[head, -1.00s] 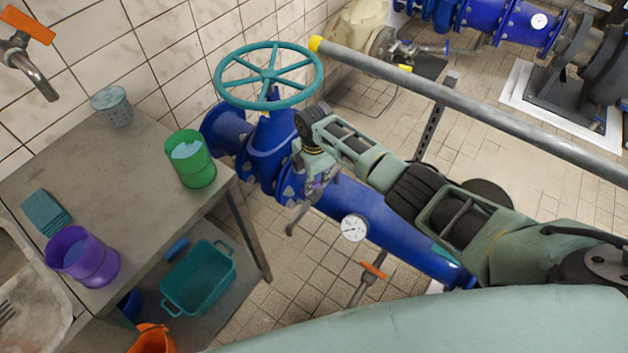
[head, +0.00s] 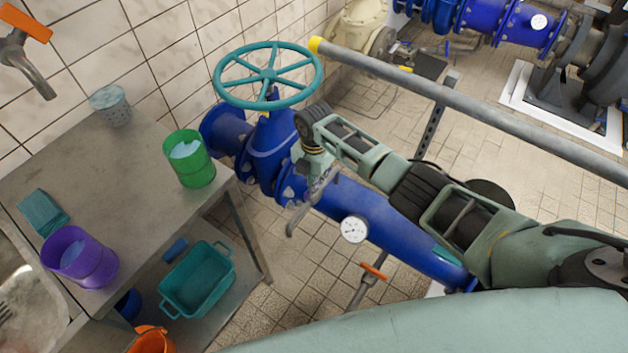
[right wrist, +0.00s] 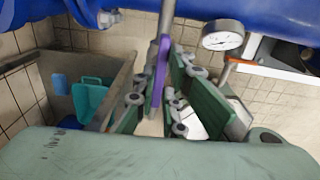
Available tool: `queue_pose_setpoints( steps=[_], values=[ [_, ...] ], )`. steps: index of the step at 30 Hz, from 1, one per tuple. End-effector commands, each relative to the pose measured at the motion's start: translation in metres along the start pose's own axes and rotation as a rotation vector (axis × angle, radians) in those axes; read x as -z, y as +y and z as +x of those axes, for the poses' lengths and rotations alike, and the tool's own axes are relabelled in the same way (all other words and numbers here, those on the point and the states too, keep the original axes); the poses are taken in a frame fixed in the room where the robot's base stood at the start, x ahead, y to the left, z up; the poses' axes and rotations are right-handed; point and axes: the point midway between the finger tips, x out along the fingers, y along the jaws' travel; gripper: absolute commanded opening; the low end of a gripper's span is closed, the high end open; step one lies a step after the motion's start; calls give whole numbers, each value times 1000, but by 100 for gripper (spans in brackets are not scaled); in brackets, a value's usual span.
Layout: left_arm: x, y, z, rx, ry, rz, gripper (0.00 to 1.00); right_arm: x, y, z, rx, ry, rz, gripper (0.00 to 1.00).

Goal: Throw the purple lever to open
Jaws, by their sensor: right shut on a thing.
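The purple lever (right wrist: 158,72) shows in the right wrist view, standing upright between the two fingers of my right gripper (right wrist: 156,98), which is shut on it. It is joined to a grey stem (right wrist: 165,20) on the underside of the blue pipe (right wrist: 210,10). In the head view my right gripper (head: 318,188) is beside the blue pipe (head: 385,232), just below the valve, and the wrist hides most of the lever there. My left gripper is not in view.
A teal handwheel (head: 268,76) tops the valve. A long grey pipe (head: 470,108) crosses beyond my right arm. A gauge (head: 354,229) and an orange-handled tap (head: 373,272) are on the pipe. A table (head: 95,178) with a green cup (head: 189,160) stands left.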

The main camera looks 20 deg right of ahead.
Motion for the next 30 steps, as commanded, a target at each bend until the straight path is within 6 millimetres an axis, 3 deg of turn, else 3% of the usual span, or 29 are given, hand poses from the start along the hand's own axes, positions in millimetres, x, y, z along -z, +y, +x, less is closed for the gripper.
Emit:
queue_pose_setpoints(
  steps=[6,7,13,23,30],
  values=[
    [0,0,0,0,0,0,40,0,0,0,0,-2,-5,0],
    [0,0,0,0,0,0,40,0,0,0,0,-3,-5,12],
    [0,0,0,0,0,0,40,0,0,0,0,-2,-3,28],
    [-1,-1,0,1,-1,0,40,0,1,-2,-1,-1,-1,28],
    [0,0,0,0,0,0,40,-1,1,-36,-4,-4,-2,28]
  ],
)
